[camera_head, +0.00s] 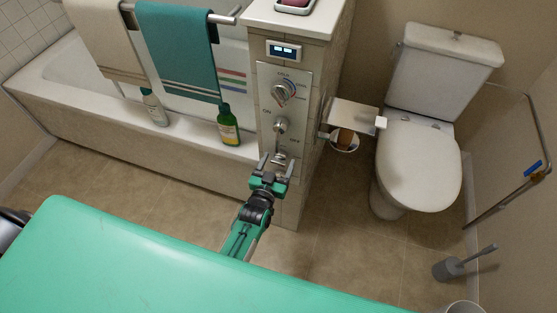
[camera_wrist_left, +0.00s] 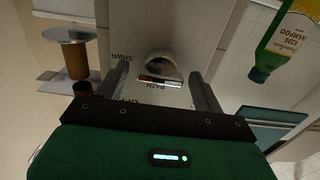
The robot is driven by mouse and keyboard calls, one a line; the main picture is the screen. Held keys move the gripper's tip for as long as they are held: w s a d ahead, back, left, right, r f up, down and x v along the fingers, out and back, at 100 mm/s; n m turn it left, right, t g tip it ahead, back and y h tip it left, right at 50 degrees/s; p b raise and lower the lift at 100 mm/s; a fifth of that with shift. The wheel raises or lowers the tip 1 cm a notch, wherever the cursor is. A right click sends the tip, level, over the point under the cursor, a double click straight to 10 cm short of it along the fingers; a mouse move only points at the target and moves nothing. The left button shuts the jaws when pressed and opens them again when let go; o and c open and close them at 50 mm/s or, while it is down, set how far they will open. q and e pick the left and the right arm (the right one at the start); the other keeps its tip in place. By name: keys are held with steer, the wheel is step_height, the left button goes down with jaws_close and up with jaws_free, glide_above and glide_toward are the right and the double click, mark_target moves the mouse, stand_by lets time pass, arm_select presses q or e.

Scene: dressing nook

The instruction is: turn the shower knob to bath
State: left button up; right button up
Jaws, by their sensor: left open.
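The shower knob (camera_wrist_left: 160,65) is a rounded grey metal knob on the control panel. The wrist view shows it upside down, with SHWR and BATH lettering close by. In the head view, it is the lowest control (camera_head: 281,155), partly hidden by my gripper. My left gripper (camera_head: 277,161) is open in front of the panel's lower part. In the wrist view, its two fingers (camera_wrist_left: 159,72) stand on either side of the knob with gaps. I cannot tell how deep they reach around it. My right gripper is not in view.
Above on the panel (camera_head: 265,105) are a temperature knob (camera_head: 283,91) and an on/off knob (camera_head: 280,125). A green shampoo bottle (camera_head: 228,128) stands on the tub ledge at left. A paper holder (camera_head: 352,115) juts out at right, before the toilet (camera_head: 418,160).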

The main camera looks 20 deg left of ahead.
arm_select(q)
steer(key=shift+w, duration=0.6)
steer(key=c, duration=1)
